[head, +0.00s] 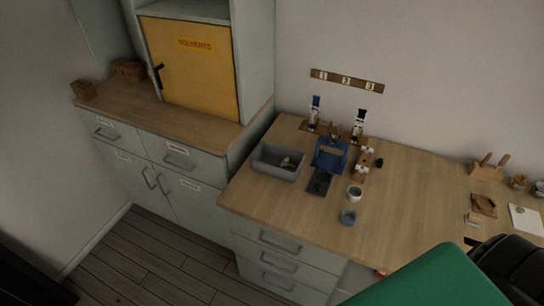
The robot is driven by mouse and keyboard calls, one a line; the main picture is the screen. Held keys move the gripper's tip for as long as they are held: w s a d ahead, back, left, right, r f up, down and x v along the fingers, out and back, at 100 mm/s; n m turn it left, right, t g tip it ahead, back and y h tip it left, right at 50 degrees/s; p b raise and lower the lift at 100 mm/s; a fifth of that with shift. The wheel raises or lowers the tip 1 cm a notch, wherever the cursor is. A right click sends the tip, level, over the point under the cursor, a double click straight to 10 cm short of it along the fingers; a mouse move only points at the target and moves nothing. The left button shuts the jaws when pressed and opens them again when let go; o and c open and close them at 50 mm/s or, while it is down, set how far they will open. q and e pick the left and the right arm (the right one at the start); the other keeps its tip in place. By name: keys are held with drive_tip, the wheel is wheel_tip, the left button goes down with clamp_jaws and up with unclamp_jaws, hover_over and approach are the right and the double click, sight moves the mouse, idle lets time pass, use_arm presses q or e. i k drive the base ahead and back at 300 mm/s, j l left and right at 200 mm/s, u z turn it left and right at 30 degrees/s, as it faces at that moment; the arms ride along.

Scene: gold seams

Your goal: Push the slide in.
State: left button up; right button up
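A blue frame-like fixture (331,155) stands on the wooden worktop, toward its left part. A flat dark plate (319,181) lies at its front edge and sticks out toward me; it may be the slide, but it is too small to be sure. I cannot tell how far it reaches into the blue fixture. Neither of my grippers shows in the head view, and nothing is seen touching the fixture or the plate.
A grey bin (278,162) stands left of the fixture. A white cup (355,192) and a blue-grey cup (348,217) stand to its front right. A green surface (430,283) blocks the lower right.

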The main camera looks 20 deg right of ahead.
sight(321, 181)
drive_tip(key=z, duration=1.2)
